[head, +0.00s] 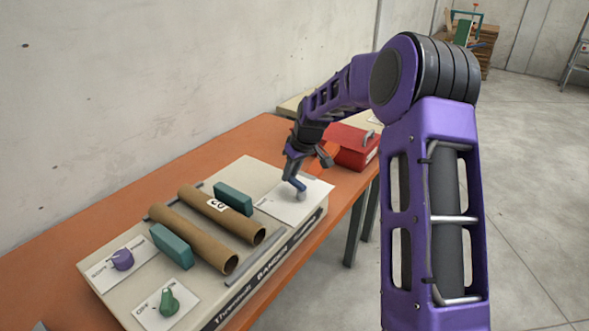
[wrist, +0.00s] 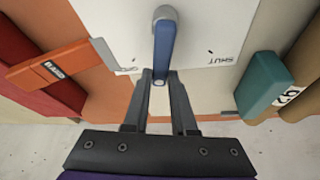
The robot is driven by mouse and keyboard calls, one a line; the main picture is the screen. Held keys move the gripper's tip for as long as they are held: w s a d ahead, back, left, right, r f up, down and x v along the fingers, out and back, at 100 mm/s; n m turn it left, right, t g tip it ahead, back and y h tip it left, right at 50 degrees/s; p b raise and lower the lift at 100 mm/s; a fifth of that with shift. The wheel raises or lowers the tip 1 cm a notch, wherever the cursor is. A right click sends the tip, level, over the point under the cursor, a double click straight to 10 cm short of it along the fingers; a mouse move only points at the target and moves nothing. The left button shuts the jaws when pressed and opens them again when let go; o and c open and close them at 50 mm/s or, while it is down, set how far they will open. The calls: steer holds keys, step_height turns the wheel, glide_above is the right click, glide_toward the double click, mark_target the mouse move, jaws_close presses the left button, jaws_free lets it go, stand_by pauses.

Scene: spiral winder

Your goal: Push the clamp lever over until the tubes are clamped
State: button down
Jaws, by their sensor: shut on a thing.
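The blue clamp lever (wrist: 164,45) turns on a grey pivot (wrist: 166,13) on a white plate (wrist: 212,75) marked SHUT on its right side in the wrist view. It points nearly straight back at my gripper (wrist: 161,80), between two small marks. The fingers are closed around its free end. In the head view my gripper (head: 291,172) is at the plate (head: 290,208) on the machine's far right. Two cardboard tubes (head: 193,236) (head: 220,215) lie side by side between teal blocks (head: 172,246) (head: 233,198). I cannot tell whether the blocks press on them.
The machine (head: 100,262) stands on an orange table (head: 215,150). A purple knob (head: 122,259) and a green OFF-marked knob (head: 169,301) are at its near left. A red box (head: 350,146) stands beyond my gripper. Grey floor (head: 520,200) is open on the right.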

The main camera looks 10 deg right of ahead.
steer(key=n, duration=0.1)
steer(key=n+y, duration=0.1)
steer(key=shift+s+a+r+n+g+p, duration=0.1)
steer(key=shift+s+a+n+g+p, duration=0.2)
steer(key=shift+a+n+g+p, duration=0.1)
steer(key=n, duration=0.1)
steer(key=s+n+g+p, duration=0.1)
steer(key=n, duration=0.1)
steer(key=shift+a+n+y, duration=0.3)
steer(key=shift+a+y, duration=0.1)
steer(key=n, duration=0.1)
steer(key=s+n+g+p, duration=0.1)
steer(key=n, duration=0.1)
steer(key=shift+s+a+y, duration=0.15)
steer(key=shift+a+y, duration=0.1)
steer(key=shift+y, duration=0.05)
steer(key=shift+s+n+g+p, duration=0.15)
steer(key=shift+s+n+g, duration=0.15)
steer(key=shift+n, duration=0.35)
steer(key=shift+s+n+g+p, duration=0.15)
steer(key=shift+n+g, duration=0.15)
steer(key=shift+n, duration=0.35)
steer(key=c, duration=0.7)
jaws_free()
